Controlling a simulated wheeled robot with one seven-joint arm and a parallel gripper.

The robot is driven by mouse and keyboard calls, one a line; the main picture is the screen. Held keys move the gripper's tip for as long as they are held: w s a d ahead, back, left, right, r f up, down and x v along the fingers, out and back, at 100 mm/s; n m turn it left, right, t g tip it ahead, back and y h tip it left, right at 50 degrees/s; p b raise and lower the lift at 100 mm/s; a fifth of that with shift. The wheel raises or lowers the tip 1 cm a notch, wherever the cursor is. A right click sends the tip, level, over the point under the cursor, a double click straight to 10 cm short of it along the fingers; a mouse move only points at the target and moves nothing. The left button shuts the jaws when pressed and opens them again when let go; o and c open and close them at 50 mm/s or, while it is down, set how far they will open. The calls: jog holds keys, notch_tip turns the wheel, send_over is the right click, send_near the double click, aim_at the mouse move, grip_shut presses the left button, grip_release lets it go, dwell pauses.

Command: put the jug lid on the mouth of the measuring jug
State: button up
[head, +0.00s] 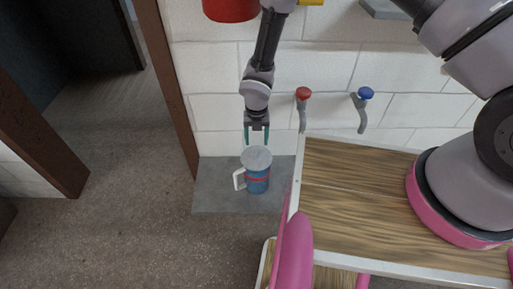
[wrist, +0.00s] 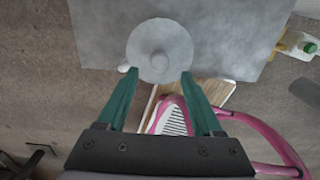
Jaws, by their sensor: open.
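The measuring jug (head: 257,182) is blue with a red band and a white handle on its left. It stands upright on a grey slab (head: 213,193). The jug lid (head: 257,158), a round grey disc, covers the jug's mouth and looks about level. In the wrist view the lid (wrist: 143,62) shows from above with a small central knob and hides most of the jug. My gripper (head: 256,138) is open and empty, pointing down just behind and above the lid. In the wrist view its green fingertips (wrist: 159,73) are spread beside the lid's near edge, apparently clear of it.
A wood-topped bench (head: 355,205) with a white edge and pink parts stands close on the jug's right. A white block wall with a red-topped tap (head: 303,94) and a blue-topped tap (head: 365,94) is behind. Open floor (head: 130,215) lies to the left.

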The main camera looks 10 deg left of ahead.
aim_at(256, 151)
notch_tip(256, 151, up, 6)
jog(key=shift+f, duration=0.1)
jog(key=shift+s, duration=0.1)
dwell(0.5)
